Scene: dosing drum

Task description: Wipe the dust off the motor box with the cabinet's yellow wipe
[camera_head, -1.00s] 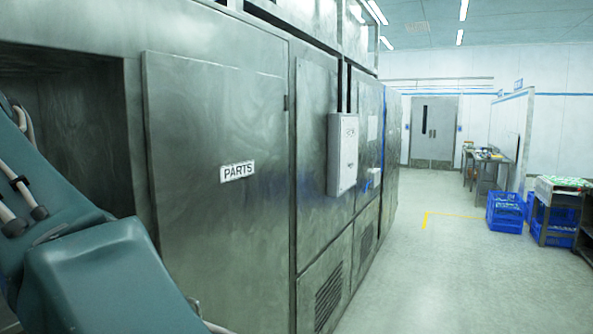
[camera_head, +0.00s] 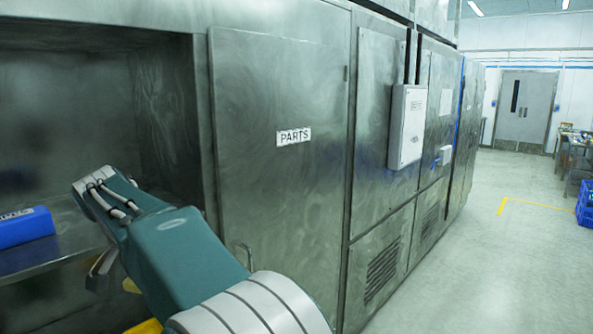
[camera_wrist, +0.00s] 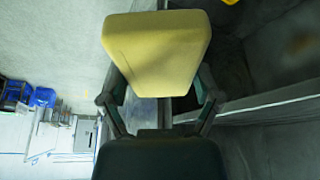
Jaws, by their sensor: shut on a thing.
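In the wrist view a thick pale yellow pad, which looks like the yellow wipe (camera_wrist: 155,42), sits between the two fingers of my gripper (camera_wrist: 158,82). My gripper is shut on it. In the head view my arm covers most of the gripper, low at the front of the open cabinet bay. A yellow patch (camera_head: 146,327) shows at the bottom edge there, and I cannot tell whether it is the wipe or another thing. I see nothing that I can surely call the motor box, and no dust stands out.
An open bay with a metal shelf (camera_head: 60,256) holds a blue box (camera_head: 25,228) at left. The closed PARTS door (camera_head: 282,180) stands right of it. A grey wall box (camera_head: 407,126) juts out further along.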

